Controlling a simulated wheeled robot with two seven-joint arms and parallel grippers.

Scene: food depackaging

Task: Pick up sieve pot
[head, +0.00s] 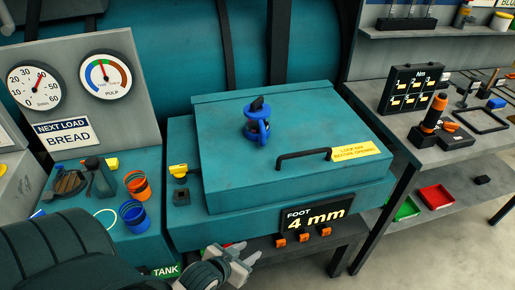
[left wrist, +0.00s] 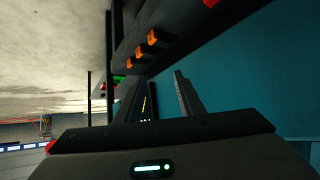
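I cannot tell for sure which thing is the sieve pot. An orange ringed cup-like cylinder (head: 137,186) and a blue one (head: 133,215) stand on the teal left counter. My left gripper (head: 236,262) is in front of the teal machine, low and to the right of both cylinders, apart from them. Its two fingers are spread with nothing visible between them, as the left wrist view (left wrist: 160,98) also shows. My right gripper is in neither view.
The teal machine's lid (head: 290,150) is down, with a black handle (head: 318,155) and blue valve-like part (head: 257,125) on top. Orange clips (head: 303,237) line its lower front. A grey tool bench (head: 440,165) stands at right. Dials (head: 105,76) rise behind the left counter.

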